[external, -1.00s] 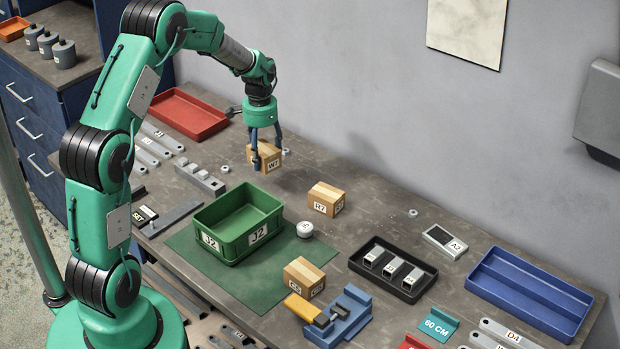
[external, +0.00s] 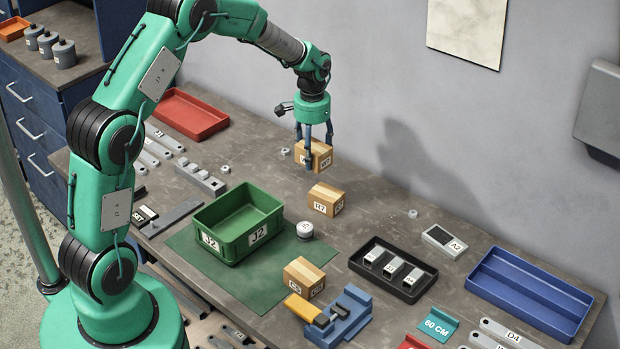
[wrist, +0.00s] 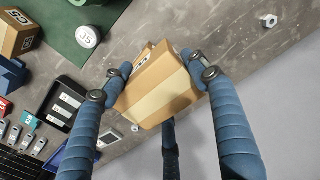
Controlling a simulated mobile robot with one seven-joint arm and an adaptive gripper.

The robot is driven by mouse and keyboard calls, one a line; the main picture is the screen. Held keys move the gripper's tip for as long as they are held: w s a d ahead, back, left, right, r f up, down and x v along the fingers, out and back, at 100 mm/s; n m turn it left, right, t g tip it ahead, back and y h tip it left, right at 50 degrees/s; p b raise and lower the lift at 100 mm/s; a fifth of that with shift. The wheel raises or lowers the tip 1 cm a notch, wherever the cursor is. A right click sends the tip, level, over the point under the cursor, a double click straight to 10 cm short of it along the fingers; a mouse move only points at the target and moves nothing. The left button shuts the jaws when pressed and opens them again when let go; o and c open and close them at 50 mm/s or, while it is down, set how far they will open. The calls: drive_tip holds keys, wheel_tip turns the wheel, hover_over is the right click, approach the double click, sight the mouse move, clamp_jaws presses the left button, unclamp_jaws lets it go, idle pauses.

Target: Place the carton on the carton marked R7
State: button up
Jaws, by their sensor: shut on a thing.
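My gripper (external: 313,150) is shut on a small brown carton (external: 321,156), whose label looks like W7. It holds this carton clear of the bench. The carton marked R7 (external: 326,199) sits on the bench, just below the held carton in the external view, with a gap between them. The held carton (wrist: 160,98) fills the space between my fingers in the wrist view. A brown edge and part of a label show behind it there, mostly hidden; I cannot tell for sure that this is the R7 carton.
Another carton (external: 304,278) stands by a blue vise (external: 345,318). A green J2 bin (external: 236,224), a white round piece (external: 305,230), a black tray (external: 393,270) and a blue tray (external: 530,294) stand around. Bare bench lies around the R7 carton. The wall is behind.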

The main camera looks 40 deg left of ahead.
sight(326, 149)
drive_tip(key=d, duration=0.1)
drive_tip(key=d+r, duration=0.1)
drive_tip(key=d, duration=0.1)
drive_tip(key=d+p, duration=0.1)
drive_tip(key=shift+w+d+r, duration=0.2)
drive_tip(key=shift+w, duration=0.2)
drive_tip(key=shift+f+b, duration=0.35)
drive_tip(key=shift+f, duration=2.75)
drive_tip(key=shift+f, duration=0.15)
drive_tip(key=shift+f, duration=1.75)
drive_tip(key=shift+f, duration=0.15)
drive_tip(key=o, duration=1.3)
drive_tip(key=shift+o, duration=0.2)
